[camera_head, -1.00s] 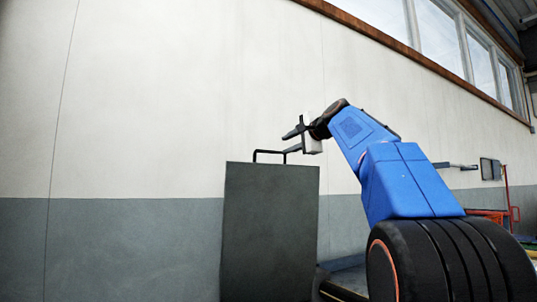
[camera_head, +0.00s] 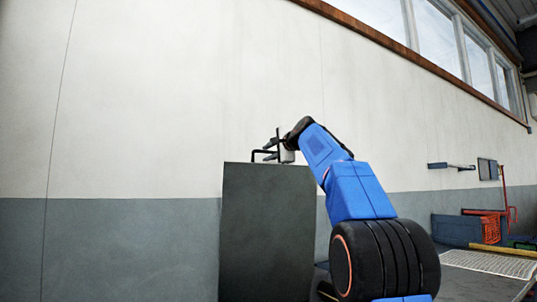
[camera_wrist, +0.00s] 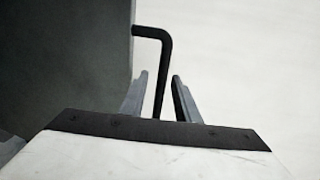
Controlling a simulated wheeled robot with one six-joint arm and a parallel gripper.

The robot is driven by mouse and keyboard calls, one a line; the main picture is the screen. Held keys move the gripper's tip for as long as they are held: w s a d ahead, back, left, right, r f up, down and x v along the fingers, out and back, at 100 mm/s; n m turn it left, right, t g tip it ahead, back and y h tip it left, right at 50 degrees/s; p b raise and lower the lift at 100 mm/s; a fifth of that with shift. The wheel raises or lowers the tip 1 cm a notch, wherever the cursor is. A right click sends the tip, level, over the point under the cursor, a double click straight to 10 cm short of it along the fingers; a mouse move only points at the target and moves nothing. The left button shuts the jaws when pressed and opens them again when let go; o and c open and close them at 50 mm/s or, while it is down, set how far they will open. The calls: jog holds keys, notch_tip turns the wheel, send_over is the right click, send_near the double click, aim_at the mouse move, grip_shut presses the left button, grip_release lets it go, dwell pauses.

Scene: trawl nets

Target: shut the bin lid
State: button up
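The bin lid (camera_head: 265,235) is a dark grey panel standing upright in the head view. A black bar handle (camera_head: 257,153) rises at its top edge. My gripper (camera_head: 270,148) is at this handle, its fingers overlapping it in the head view. In the wrist view my gripper (camera_wrist: 160,80) is open, and the handle (camera_wrist: 165,60) runs down between its two fingers, with a gap on each side. The lid panel (camera_wrist: 65,60) fills the upper left there. The lower part of the bin is out of view.
A pale wall (camera_head: 150,100) with a grey lower band stands behind the lid. At the right are a red-orange crate (camera_head: 482,228), a blue box (camera_head: 455,231) and a pale slatted surface (camera_head: 490,263). The air left of the lid is clear.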

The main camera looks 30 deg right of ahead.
grip_shut()
